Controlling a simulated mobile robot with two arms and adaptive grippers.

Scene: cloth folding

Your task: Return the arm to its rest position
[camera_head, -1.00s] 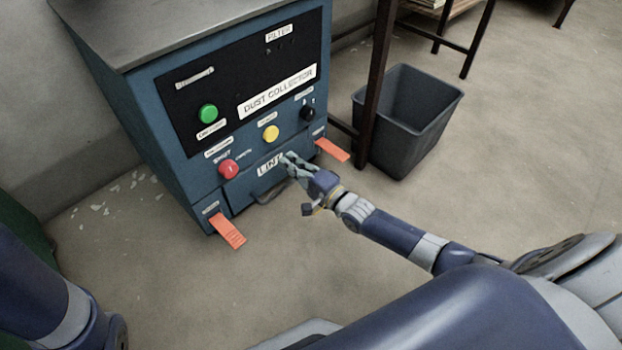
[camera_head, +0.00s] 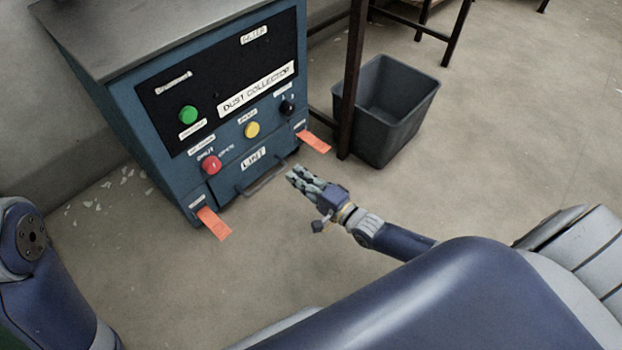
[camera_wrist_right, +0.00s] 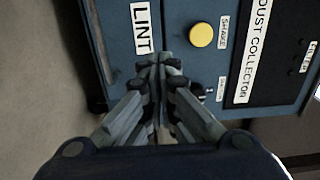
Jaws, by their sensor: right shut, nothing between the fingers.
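My right gripper (camera_head: 297,175) is in front of the blue dust collector (camera_head: 140,122), over the floor and apart from the LINT drawer handle (camera_head: 265,180). In the right wrist view its fingers (camera_wrist_right: 157,60) are closed together with nothing between them, pointing towards the dust collector front (camera_wrist_right: 180,14). My right arm (camera_head: 400,243) reaches in from the lower right. Part of my left arm (camera_head: 45,270) shows at the left edge, but its gripper is not in view.
The panel has a green button (camera_head: 188,114), a yellow button (camera_head: 251,129), a red knob (camera_head: 211,165) and a black knob (camera_head: 287,107). Orange pedals (camera_head: 214,223) (camera_head: 314,141) stick out low at both sides. A grey bin (camera_head: 400,125) stands right of a dark table leg (camera_head: 352,80).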

